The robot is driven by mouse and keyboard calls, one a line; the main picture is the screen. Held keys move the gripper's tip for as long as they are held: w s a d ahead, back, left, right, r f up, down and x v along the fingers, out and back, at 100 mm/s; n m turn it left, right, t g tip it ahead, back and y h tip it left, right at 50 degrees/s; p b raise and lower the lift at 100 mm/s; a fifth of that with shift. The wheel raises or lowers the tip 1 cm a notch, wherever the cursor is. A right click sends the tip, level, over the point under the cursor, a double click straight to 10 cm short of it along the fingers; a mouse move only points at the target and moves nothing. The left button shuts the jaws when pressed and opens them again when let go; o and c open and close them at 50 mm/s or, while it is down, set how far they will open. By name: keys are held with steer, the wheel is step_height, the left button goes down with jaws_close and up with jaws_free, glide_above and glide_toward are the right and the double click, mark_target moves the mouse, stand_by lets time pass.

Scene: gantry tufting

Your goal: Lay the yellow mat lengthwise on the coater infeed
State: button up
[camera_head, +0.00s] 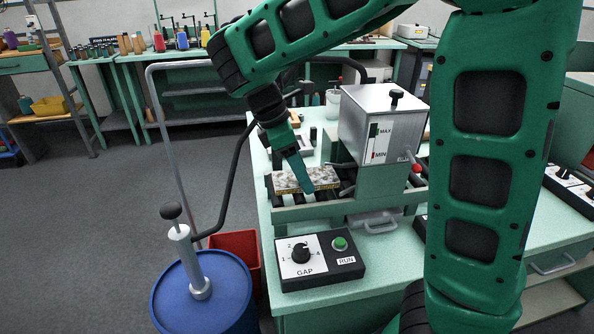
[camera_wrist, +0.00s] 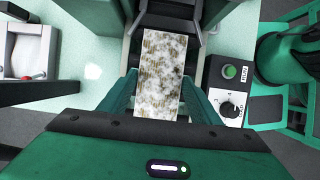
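The mat (camera_head: 288,181) has a mottled white and grey top with yellow-brown flecks and a yellowish edge. It lies flat on or just above the dark rollers of the coater infeed (camera_head: 290,213). In the wrist view the mat (camera_wrist: 160,70) lies lengthwise between my fingers, its far end toward the coater. My gripper (camera_head: 318,187) reaches down at the mat, one finger crossing its near side in the head view. In the wrist view my gripper (camera_wrist: 161,82) has a finger along each long edge. Whether they press on the mat is unclear.
The grey coater box (camera_head: 378,125) with MAX/MIN marks stands right of the infeed. A control box (camera_head: 318,259) with GAP dial and green RUN button sits in front. A blue drum (camera_head: 205,300) with a pump and a red bin (camera_head: 240,250) stand left of the bench.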

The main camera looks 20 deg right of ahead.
steer(key=shift+o, duration=1.1)
steer(key=v, duration=1.2)
steer(key=shift+d+r, duration=0.1)
